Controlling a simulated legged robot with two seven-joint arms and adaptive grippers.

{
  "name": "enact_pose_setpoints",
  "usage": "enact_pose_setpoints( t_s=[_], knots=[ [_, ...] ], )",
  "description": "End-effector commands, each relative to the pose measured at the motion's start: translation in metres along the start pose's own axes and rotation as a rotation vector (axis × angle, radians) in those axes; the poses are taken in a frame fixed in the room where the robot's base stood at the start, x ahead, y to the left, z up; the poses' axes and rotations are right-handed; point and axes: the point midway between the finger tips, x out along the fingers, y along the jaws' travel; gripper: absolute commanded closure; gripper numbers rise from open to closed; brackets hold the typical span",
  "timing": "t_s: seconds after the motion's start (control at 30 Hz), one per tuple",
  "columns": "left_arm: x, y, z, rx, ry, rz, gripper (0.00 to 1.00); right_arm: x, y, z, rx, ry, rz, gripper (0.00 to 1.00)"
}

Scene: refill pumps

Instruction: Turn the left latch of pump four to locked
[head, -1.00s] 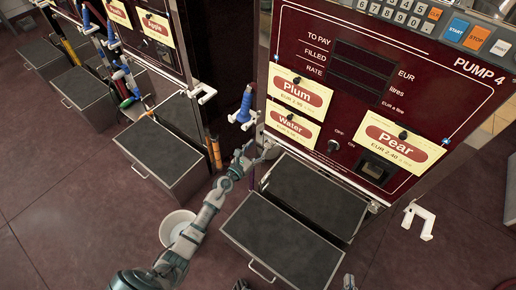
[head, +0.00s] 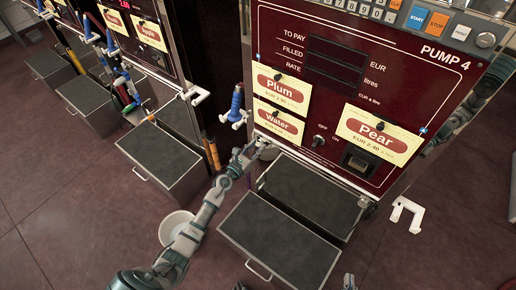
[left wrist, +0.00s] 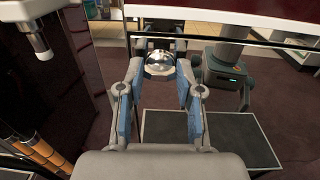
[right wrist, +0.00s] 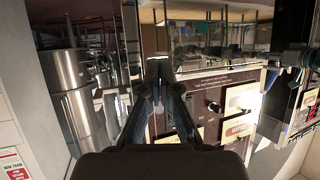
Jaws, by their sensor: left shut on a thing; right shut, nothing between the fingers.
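Pump four (head: 300,110) has a dark red front panel. Its left latch is at the panel's lower left corner; a rounded silver part of it (left wrist: 160,64) shows between my fingers in the left wrist view. My left gripper (head: 254,152) is shut on it, also seen in the left wrist view (left wrist: 160,75). The fingers largely hide the latch in the head view, and I cannot tell its turned position. My right gripper (right wrist: 158,70) is shut and empty in the right wrist view. My right arm (head: 468,115) shows beside the pump's right edge in the head view.
Plum (head: 281,87), Water (head: 277,122) and Pear (head: 378,134) cards are on the panel. A blue-handled nozzle (head: 237,104) hangs at the left, a white bracket (head: 406,214) at the right. A drawer (head: 275,240) juts out below; a white bucket (head: 176,226) stands beside it.

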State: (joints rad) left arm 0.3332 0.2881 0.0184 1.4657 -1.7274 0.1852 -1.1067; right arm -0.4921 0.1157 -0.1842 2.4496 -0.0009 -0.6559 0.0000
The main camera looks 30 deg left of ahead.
Motion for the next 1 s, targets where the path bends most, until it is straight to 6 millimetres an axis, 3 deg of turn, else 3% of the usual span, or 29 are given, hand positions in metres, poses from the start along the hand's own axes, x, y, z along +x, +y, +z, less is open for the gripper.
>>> enact_pose_setpoints(
  t_s=[0.37, 1.0],
  knots=[
    [0.001, -0.007, 0.001, -0.231, 0.005, -0.015, 0.99, -0.012, 0.002, 0.024, 0.002, -0.155, 0.007, 1.00],
    [0.001, -0.007, -0.002, -0.838, 0.013, -0.013, 1.00, -0.045, 0.011, 0.069, 0.002, -0.463, 0.029, 1.00]
  ],
)
